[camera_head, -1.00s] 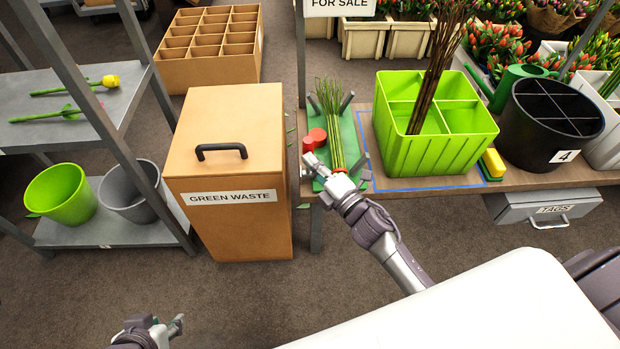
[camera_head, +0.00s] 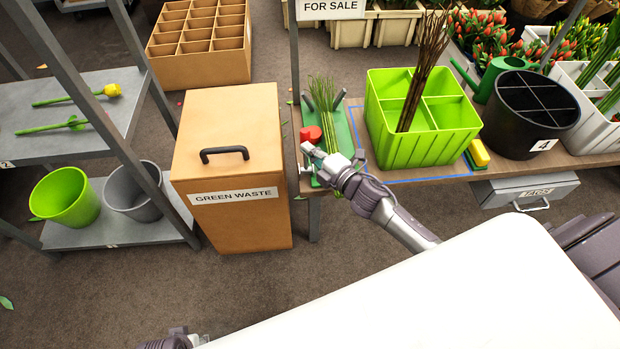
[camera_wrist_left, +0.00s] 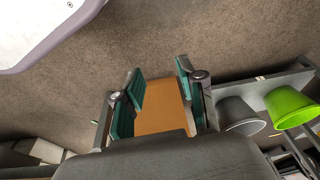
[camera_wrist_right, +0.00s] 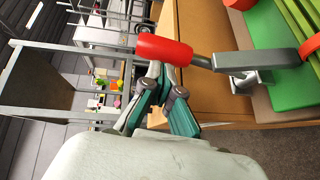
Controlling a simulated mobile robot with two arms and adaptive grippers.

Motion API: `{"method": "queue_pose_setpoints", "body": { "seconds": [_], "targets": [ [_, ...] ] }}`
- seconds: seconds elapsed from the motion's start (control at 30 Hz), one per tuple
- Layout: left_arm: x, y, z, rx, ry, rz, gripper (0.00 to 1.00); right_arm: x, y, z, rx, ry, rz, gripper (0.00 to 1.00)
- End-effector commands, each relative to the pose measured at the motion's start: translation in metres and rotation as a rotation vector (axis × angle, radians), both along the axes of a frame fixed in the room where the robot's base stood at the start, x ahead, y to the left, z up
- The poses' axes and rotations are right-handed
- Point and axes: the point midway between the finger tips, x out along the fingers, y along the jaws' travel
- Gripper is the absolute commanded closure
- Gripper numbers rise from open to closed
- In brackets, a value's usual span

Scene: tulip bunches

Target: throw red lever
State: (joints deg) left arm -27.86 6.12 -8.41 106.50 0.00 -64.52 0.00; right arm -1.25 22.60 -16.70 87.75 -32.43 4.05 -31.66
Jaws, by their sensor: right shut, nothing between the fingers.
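The lever's red grip (camera_wrist_right: 165,50) sits on a grey metal rod (camera_wrist_right: 228,61) at the edge of the green bunch holder, in the right wrist view. My right gripper (camera_wrist_right: 160,72) is shut and empty, with its fingertips right by the red grip; I cannot tell whether they touch. A red round part (camera_head: 311,133) shows on the green holder (camera_head: 355,125) beside the green stems (camera_head: 326,115). My left gripper (camera_wrist_left: 160,70) is open and empty, away from the lever.
The cardboard green waste box (camera_head: 235,226) stands just left of the bench. A lime divided crate (camera_head: 420,152) stands right of the holder, inside blue tape. A grey shelf (camera_head: 120,232) with two buckets is at the left.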

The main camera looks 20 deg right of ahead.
Motion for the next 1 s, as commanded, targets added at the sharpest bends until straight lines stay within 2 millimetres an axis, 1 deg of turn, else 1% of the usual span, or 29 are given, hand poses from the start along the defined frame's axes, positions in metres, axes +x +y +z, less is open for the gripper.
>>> {"method": "queue_pose_setpoints", "body": {
  "seconds": [0.03, 0.2, 0.3, 0.43, 0.57, 0.7, 1.0],
  "targets": [
    [-0.003, 0.0, -0.007, 0.001, 0.009, -0.001, 0.6, 0.002, -0.003, 0.003, 0.0, 0.0, -0.003, 1.0],
    [-0.011, 0.001, -0.032, 0.002, 0.021, -0.003, 0.6, 0.009, -0.007, 0.004, -0.001, -0.001, -0.003, 1.0],
    [-0.015, 0.002, -0.042, 0.002, 0.026, -0.004, 0.6, 0.013, -0.009, 0.004, -0.002, -0.001, -0.003, 1.0],
    [-0.019, 0.002, -0.05, 0.003, 0.03, -0.005, 0.6, 0.02, -0.01, 0.004, -0.001, -0.003, -0.002, 1.0],
    [-0.019, 0.002, -0.053, 0.003, 0.03, -0.005, 0.6, 0.028, -0.013, 0.003, -0.001, -0.003, -0.002, 1.0],
    [-0.016, 0.002, -0.048, 0.002, 0.025, -0.005, 0.6, 0.038, -0.015, 0.002, -0.001, -0.003, -0.001, 1.0],
    [-0.012, 0.001, -0.04, 0.001, 0.019, -0.004, 0.6, 0.047, -0.017, 0.001, -0.001, -0.003, 0.0, 1.0]
  ]
}}
